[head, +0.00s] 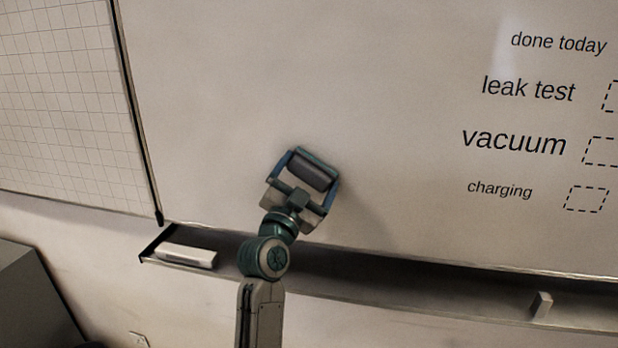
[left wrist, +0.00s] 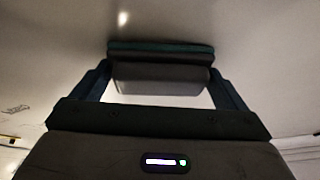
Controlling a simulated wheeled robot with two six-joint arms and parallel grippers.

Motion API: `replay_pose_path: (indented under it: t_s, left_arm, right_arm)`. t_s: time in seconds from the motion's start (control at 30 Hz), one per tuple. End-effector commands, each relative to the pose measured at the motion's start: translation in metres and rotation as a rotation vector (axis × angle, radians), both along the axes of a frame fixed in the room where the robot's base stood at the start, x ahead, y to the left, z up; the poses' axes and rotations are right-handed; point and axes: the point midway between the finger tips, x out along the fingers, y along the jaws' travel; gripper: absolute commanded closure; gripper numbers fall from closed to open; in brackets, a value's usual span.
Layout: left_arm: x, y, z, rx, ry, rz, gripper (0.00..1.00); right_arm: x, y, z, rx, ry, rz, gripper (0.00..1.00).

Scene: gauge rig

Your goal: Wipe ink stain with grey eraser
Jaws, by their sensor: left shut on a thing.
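My left gripper (head: 308,177) is shut on the grey eraser (head: 313,168) in front of the lower middle of the whiteboard (head: 400,100). In the left wrist view the eraser (left wrist: 160,77) lies crosswise between the two fingers, with a teal strip along its far edge. It is close to the board; I cannot tell whether it touches. No ink stain is clear in the head view; the gripper and eraser cover part of the board. A small dark mark (left wrist: 17,109) shows at the left of the left wrist view, too small to identify. My right gripper is not in view.
A tray (head: 430,284) runs below the board, holding a white block (head: 187,255) at left and a small pale block (head: 541,304) at right. Printed words (head: 514,143) and dashed boxes are at right. A grid panel (head: 65,100) is at left. The upper middle board is bare.

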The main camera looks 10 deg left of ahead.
Motion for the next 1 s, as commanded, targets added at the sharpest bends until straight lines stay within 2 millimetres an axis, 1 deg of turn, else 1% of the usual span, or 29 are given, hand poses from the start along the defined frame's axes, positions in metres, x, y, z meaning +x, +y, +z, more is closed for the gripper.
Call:
replay_pose_path:
  t_s: [0.03, 0.23, 0.5, 0.83, 1.0]
  left_arm:
    - [-0.005, -0.011, -0.027, -0.044, 0.053, -0.018, 0.39]
    - [-0.004, -0.004, -0.028, -0.042, 0.053, -0.019, 0.39]
    - [-0.001, 0.020, -0.027, -0.039, 0.052, -0.018, 0.39]
    - [0.001, 0.035, -0.026, -0.037, 0.050, -0.017, 0.39]
    - [0.003, 0.051, -0.026, -0.035, 0.049, -0.016, 0.39]
  right_arm:
    - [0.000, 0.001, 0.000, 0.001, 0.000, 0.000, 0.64]
    - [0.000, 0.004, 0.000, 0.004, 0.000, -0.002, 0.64]
    - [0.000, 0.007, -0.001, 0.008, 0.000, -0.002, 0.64]
    - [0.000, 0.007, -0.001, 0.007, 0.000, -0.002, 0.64]
    - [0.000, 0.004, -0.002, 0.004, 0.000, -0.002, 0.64]
